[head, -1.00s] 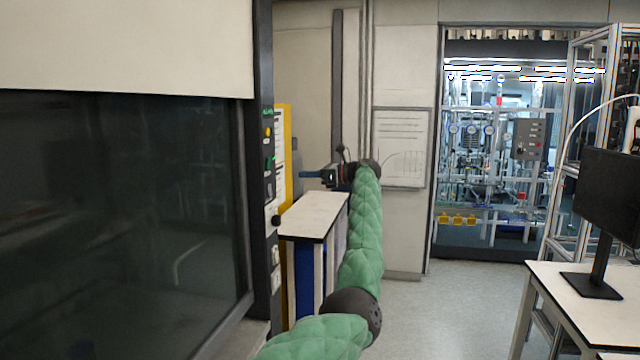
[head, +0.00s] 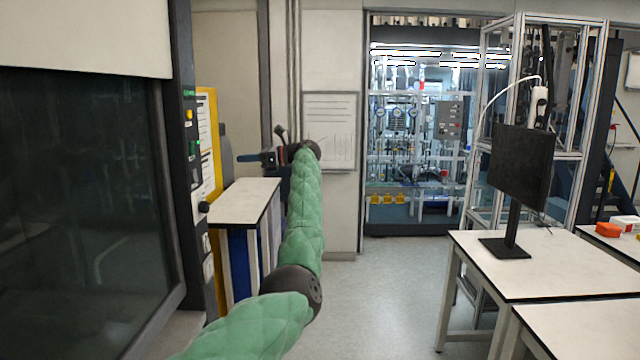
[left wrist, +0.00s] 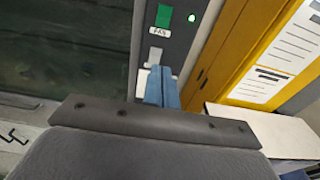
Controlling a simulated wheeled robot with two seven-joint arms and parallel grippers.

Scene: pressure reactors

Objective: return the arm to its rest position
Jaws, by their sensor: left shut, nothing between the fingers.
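My left arm, in a green quilted sleeve, reaches forward from the bottom of the head view. My left gripper (head: 250,159) is at its far end, pointing left above the small white-topped bench. Its blue fingers are shut and empty. In the left wrist view the fingers (left wrist: 162,87) are together in front of the dark control panel (left wrist: 178,30) with a green switch marked FAN. Whether they touch the panel cannot be told from this view; in the head view they look apart from it. My right gripper is not in view.
A dark-glass cabinet (head: 80,200) fills the left. A table with a monitor (head: 522,170) stands at the right. The floor (head: 385,290) between them is clear. A glazed reactor enclosure (head: 415,150) is at the back.

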